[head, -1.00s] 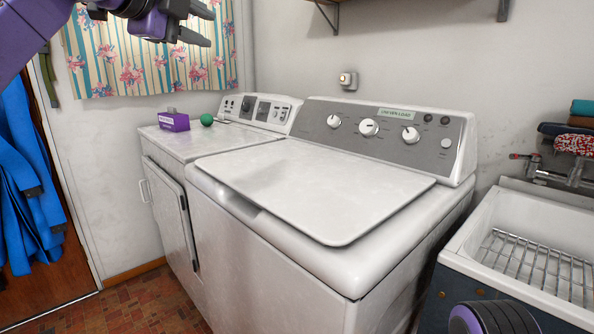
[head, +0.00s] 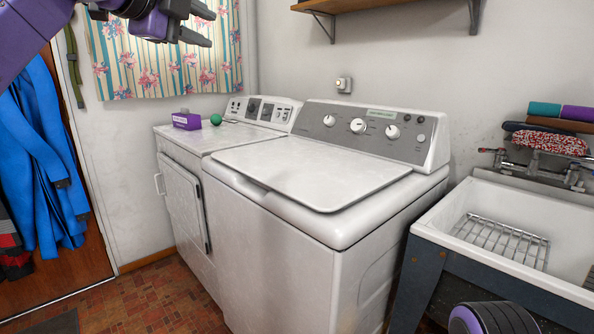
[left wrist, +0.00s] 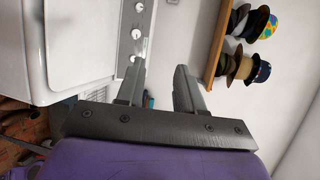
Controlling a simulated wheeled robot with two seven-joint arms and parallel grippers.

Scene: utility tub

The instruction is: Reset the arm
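My left arm comes in from the upper left of the head view. My left gripper (head: 211,28) hangs in the air in front of the flowered curtain, high above the machines. Its two dark fingers are spread apart with nothing between them. In the left wrist view the same fingers (left wrist: 160,76) stand apart and empty. A rounded purple and black part of my own body shows at the bottom right of the head view. My right gripper is not seen.
A white washer (head: 300,172) with a closed lid stands in the middle, beside another white machine (head: 178,180) bearing a purple box (head: 187,121) and green ball (head: 216,119). A sink (head: 440,222) stands right. A wall shelf (head: 375,8) is above; hats (left wrist: 240,65) sit on a shelf.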

